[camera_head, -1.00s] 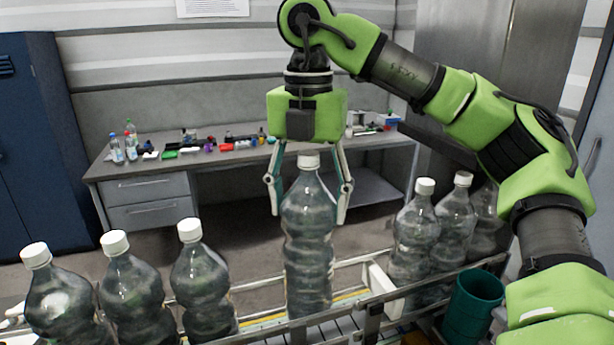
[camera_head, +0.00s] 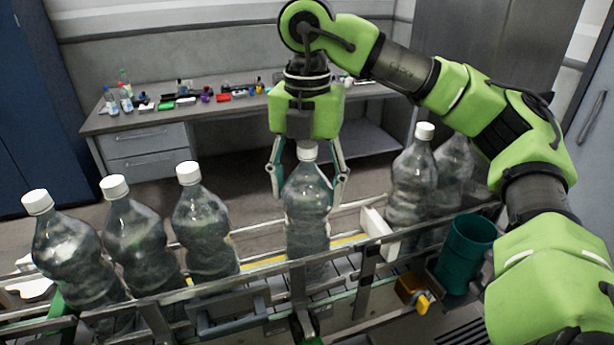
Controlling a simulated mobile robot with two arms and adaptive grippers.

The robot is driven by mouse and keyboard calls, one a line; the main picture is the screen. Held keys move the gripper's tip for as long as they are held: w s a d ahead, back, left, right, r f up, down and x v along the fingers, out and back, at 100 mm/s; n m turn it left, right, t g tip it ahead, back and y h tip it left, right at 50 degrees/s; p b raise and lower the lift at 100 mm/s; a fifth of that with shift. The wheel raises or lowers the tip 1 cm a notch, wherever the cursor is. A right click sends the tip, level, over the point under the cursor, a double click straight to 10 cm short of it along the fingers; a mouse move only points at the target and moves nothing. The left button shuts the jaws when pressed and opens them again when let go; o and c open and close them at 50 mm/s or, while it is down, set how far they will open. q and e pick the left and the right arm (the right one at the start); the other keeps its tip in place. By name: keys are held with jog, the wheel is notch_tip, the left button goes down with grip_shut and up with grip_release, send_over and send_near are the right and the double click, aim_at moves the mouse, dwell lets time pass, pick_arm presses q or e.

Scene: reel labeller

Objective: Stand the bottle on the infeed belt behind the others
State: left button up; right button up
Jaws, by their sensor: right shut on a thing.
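My right gripper (camera_head: 307,200) is shut on a clear ribbed bottle (camera_head: 307,222) with a white cap, one finger on each side of its upper body. The bottle is upright between the belt's side rails, in the gap between two groups of bottles. Its lower end is partly behind the front rail, and I cannot tell whether it touches the infeed belt (camera_head: 330,291). Three similar bottles stand to the left: a near one (camera_head: 203,225), a middle one (camera_head: 140,240) and a far-left one (camera_head: 72,258). My left gripper is not in view.
More bottles (camera_head: 412,185) stand to the right, past a white block (camera_head: 378,230) at the rail. A green bin (camera_head: 466,250) is in front of the conveyor at the right. A grey workbench (camera_head: 150,122) with small items stands behind, against the wall.

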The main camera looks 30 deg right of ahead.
aim_at(307, 146)
jog(key=shift+r, duration=0.15)
jog(key=shift+a, duration=0.1)
jog(key=o, duration=2.1)
jog(key=shift+s, duration=0.1)
notch_tip(307, 146, up, 12)
